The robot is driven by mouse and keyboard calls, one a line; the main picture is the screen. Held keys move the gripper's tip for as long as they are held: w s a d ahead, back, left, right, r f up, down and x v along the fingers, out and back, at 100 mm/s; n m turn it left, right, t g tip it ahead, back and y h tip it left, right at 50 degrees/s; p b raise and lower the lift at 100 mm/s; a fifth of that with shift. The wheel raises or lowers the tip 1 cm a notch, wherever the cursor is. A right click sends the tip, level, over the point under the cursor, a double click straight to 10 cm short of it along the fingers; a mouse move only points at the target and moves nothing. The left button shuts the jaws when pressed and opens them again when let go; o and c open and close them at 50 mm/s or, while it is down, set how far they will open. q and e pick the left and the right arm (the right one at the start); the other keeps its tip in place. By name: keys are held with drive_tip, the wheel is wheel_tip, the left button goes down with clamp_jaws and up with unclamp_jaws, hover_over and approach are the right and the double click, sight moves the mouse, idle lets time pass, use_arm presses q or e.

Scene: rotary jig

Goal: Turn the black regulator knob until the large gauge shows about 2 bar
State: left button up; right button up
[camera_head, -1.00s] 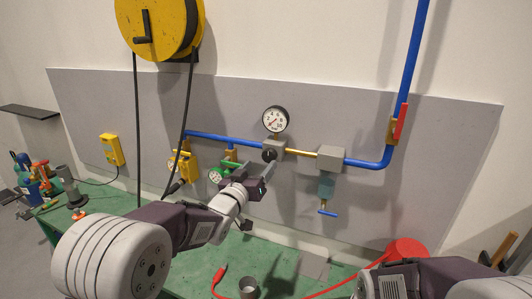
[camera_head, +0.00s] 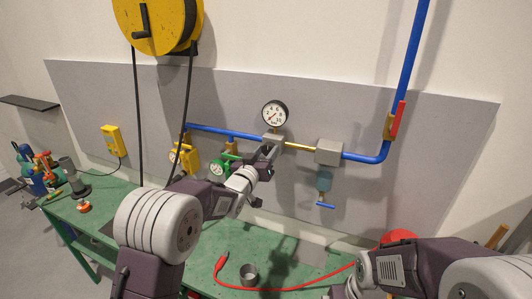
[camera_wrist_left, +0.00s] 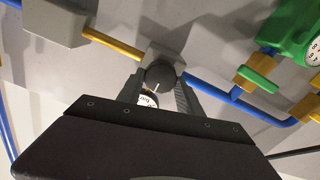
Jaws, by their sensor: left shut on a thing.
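The large gauge (camera_head: 274,113) has a white face and black rim and stands above the grey regulator block (camera_head: 273,139). Its red needle slants to the lower left; the exact reading is too small to tell. A strip of its face, upside down, also shows in the left wrist view (camera_wrist_left: 148,99). My left gripper (camera_head: 270,149) is at the front of the regulator and hides the knob in the head view. In the left wrist view, the black regulator knob (camera_wrist_left: 159,75) with a white mark sits between its two fingers, which are shut on it. My right gripper is out of view.
A green gauge unit (camera_head: 217,166) and a yellow unit (camera_head: 188,157) hang left of the regulator. A grey block (camera_head: 329,152) with a blue-handled drain is right of it. A red hose (camera_head: 300,288) and a grey cup (camera_head: 249,272) are on the green bench (camera_head: 200,268).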

use_arm(q)
drive_tip(key=shift+f+b, duration=0.15)
drive_tip(key=shift+b, duration=0.25)
drive_tip(key=m+b, duration=0.8)
drive_tip(key=b, duration=0.2)
drive_tip(key=shift+d+f+m+b, duration=0.1)
drive_tip(key=shift+f+m+b, duration=0.05)
drive_tip(key=shift+m+b, duration=0.15)
drive_tip(key=shift+s+r+m+b, duration=0.1)
drive_tip(key=shift+r+m+b, duration=0.1)
drive_tip(key=shift+m+b, duration=1.6)
drive_tip(key=shift+m, duration=0.3)
drive_tip(key=o, duration=1.4)
drive_tip(key=shift+d, duration=0.1)
drive_tip(key=shift+c, duration=0.2)
